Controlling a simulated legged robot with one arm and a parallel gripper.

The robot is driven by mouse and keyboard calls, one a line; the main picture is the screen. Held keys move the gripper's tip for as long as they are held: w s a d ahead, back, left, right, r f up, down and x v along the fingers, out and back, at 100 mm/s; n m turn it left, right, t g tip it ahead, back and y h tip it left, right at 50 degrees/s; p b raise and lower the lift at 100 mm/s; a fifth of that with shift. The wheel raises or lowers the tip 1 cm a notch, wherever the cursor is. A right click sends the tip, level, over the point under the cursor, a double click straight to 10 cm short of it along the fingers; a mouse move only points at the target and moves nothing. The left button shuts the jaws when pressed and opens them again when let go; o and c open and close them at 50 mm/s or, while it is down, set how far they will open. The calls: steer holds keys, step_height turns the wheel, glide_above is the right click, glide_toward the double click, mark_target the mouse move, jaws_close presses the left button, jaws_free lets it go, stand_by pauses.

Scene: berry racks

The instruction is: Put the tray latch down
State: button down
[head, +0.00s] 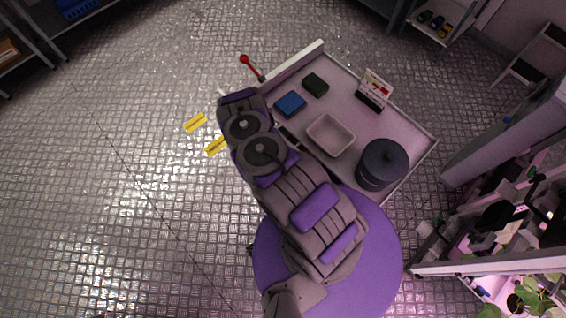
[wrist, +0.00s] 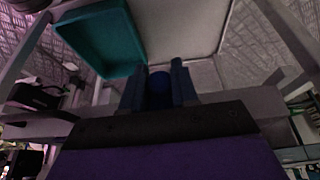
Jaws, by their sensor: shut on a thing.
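My gripper (wrist: 160,88) shows in the wrist view with its two dark blue fingers close together. Between them is a dark blue rounded piece (wrist: 159,84), which the fingers hold. I cannot tell from its shape whether it is the tray latch. A teal tray (wrist: 119,62) is just beyond the fingers to the upper left, beside pale rails. In the head view my folded arm covers the gripper and whatever is at its fingers. A red-knobbed lever (head: 245,60) stands at the cart's upper left corner, apart from my arm.
A grey cart top (head: 345,86) carries a blue box (head: 290,104), a dark green box (head: 315,84), a pale tray (head: 316,147), a sign (head: 376,86) and a dark lidded pot (head: 383,160). Shelving stands at right. The metal floor at left is open, with yellow markings (head: 196,123).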

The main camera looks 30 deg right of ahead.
steer(key=c, duration=0.9)
jaws_free()
steer(key=shift+r, duration=0.1)
steer(key=w+p+v, duration=0.1)
steer(key=p+v, duration=0.1)
steer(key=v, duration=1.5)
steer(key=shift+s, duration=0.5)
steer(key=shift+r, duration=0.1)
